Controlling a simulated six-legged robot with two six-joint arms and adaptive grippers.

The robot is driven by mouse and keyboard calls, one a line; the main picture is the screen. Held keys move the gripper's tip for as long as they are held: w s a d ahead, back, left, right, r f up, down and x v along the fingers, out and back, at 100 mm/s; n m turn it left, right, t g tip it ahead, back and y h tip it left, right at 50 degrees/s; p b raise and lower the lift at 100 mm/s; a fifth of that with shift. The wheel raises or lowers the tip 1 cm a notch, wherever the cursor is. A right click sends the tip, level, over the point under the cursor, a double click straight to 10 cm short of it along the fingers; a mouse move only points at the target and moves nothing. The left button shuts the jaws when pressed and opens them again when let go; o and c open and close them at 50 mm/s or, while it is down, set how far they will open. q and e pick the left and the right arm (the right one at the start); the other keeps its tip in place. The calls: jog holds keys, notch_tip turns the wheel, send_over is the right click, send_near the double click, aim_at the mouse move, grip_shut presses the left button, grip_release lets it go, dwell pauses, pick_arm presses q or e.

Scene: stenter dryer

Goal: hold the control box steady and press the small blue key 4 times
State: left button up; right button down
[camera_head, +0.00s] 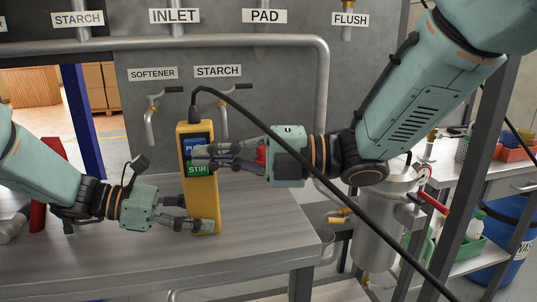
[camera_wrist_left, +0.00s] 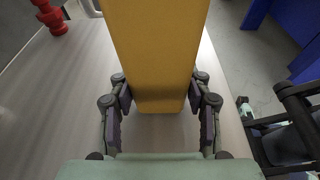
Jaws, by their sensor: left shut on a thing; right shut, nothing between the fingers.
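The yellow control box (camera_head: 203,192) stands upright above the grey table, with a black cable leaving its top. It has a blue label or key area (camera_head: 188,146), partly covered, and a green STIR label (camera_head: 198,169). My left gripper (camera_head: 196,213) is shut on the lower part of the box. In the left wrist view the box (camera_wrist_left: 155,50) is between the fingers of my left gripper (camera_wrist_left: 160,98). My right gripper (camera_head: 203,157) is shut and empty, its fingertips at the blue area's lower part. I cannot tell whether they touch it. The small key itself is not clearly visible.
The grey table (camera_head: 270,225) is clear to the right of the box. The black cable (camera_head: 330,190) runs across in front of my right arm. A metal vessel (camera_head: 385,225) stands beyond the table. Pipes and taps (camera_head: 150,125) are on the wall behind.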

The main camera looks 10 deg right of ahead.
jog(key=v, duration=1)
jog(key=shift+s, duration=0.25)
dwell(2.0)
jog(key=shift+s, duration=0.1)
jog(key=shift+s, duration=0.9)
jog(key=shift+w+a, duration=0.1)
jog(key=shift+a, duration=0.1)
jog(key=w+a, duration=0.6)
jog(key=a, duration=0.3)
jog(key=shift+w, duration=0.25)
